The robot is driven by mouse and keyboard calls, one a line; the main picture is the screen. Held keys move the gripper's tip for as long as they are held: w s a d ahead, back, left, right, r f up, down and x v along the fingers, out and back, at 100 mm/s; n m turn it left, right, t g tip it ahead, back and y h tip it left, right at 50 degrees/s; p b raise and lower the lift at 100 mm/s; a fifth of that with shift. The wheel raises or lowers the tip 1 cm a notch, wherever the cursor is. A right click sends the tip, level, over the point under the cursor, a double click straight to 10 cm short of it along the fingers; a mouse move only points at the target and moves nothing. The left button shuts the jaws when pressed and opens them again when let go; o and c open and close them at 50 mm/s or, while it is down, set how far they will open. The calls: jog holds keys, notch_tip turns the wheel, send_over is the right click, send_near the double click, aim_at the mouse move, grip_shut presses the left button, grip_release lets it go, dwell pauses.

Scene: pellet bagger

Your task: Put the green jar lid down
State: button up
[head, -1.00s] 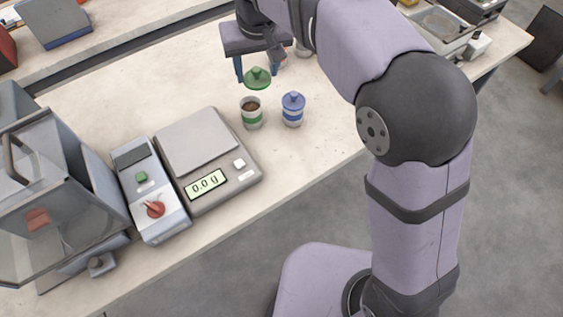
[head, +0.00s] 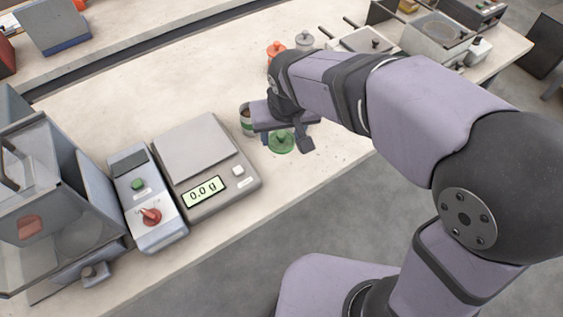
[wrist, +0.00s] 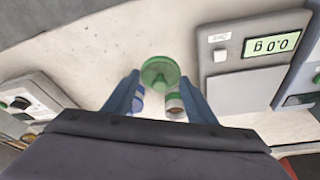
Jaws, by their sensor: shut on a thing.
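My gripper (wrist: 159,77) is shut on the green jar lid (head: 281,142), a round disc with a knob. In the wrist view the lid (wrist: 160,72) sits at the fingertips. In the head view it is near the front of the bench, to the right of the scale; any gap to the bench top is hard to judge. The open jar with a green band (head: 245,119) stands left of my gripper, partly hidden by it. It also shows in the wrist view (wrist: 175,105), beside the blue jar (wrist: 138,101), which my gripper hides in the head view.
The scale (head: 225,187) reads 0.0 g, with a control box (head: 143,190) to its left. An orange-red jar (head: 275,49) and a grey jar (head: 304,40) stand behind my arm. Bare bench lies around the lid, up to the front edge.

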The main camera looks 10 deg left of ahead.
aim_at(284, 150)
jog(key=shift+f+p, duration=0.3)
jog(key=shift+f, duration=4.65)
jog(key=shift+f, duration=0.1)
jog(key=o, duration=1)
jog(key=shift+o, duration=0.2)
jog(key=shift+r, duration=0.4)
jog(key=v, duration=1.1)
jog(key=shift+s+d+r, duration=0.2)
jog(key=shift+r, duration=0.05)
